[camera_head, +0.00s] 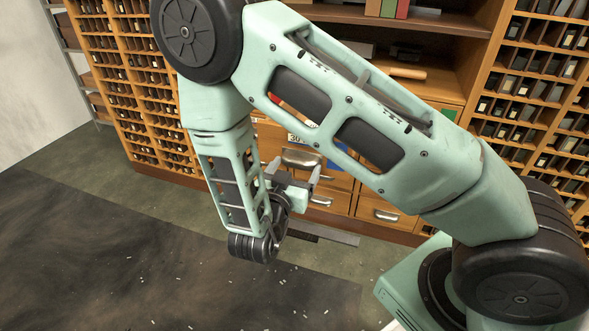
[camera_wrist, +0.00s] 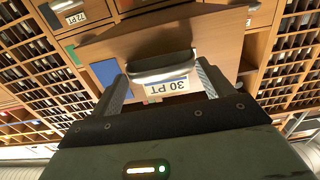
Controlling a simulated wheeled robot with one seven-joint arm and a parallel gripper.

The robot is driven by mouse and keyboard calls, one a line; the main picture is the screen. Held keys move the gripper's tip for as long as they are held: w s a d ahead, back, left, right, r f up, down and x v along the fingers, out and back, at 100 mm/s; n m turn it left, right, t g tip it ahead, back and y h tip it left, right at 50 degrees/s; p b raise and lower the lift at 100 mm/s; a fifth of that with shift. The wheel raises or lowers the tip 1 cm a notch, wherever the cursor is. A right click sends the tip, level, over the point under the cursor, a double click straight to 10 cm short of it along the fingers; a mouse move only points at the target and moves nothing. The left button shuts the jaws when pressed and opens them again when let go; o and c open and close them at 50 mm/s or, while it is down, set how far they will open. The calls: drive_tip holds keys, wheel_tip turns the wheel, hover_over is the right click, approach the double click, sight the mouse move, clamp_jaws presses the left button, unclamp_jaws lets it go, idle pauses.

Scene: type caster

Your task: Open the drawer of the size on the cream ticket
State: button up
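The drawer labelled 30 PT (camera_wrist: 215,48) has a wooden front, a metal cup handle (camera_wrist: 160,69) and a white label (camera_wrist: 168,87), which reads upside down in the wrist view. In the head view its handle (camera_head: 302,159) shows just beyond my gripper. My gripper (camera_wrist: 163,76) is open, with one finger on each side of the handle; I cannot tell whether they touch it. It also shows in the head view (camera_head: 295,172), in front of the drawers. I cannot make out a cream ticket in either view.
Other drawers with metal handles (camera_head: 386,214) surround it, and a 72 PT label (camera_wrist: 75,18) shows on a neighbour. Racks of small compartments (camera_head: 145,90) flank the drawers. A shelf (camera_head: 440,22) holds upright coloured books above. The floor (camera_head: 110,235) at left is open, with small scattered bits.

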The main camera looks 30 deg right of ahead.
drive_tip(key=shift+a, duration=0.1)
drive_tip(key=p+v, duration=0.3)
drive_tip(key=v, duration=1.4)
drive_tip(key=shift+s+p, duration=0.2)
drive_tip(key=shift+p, duration=0.2)
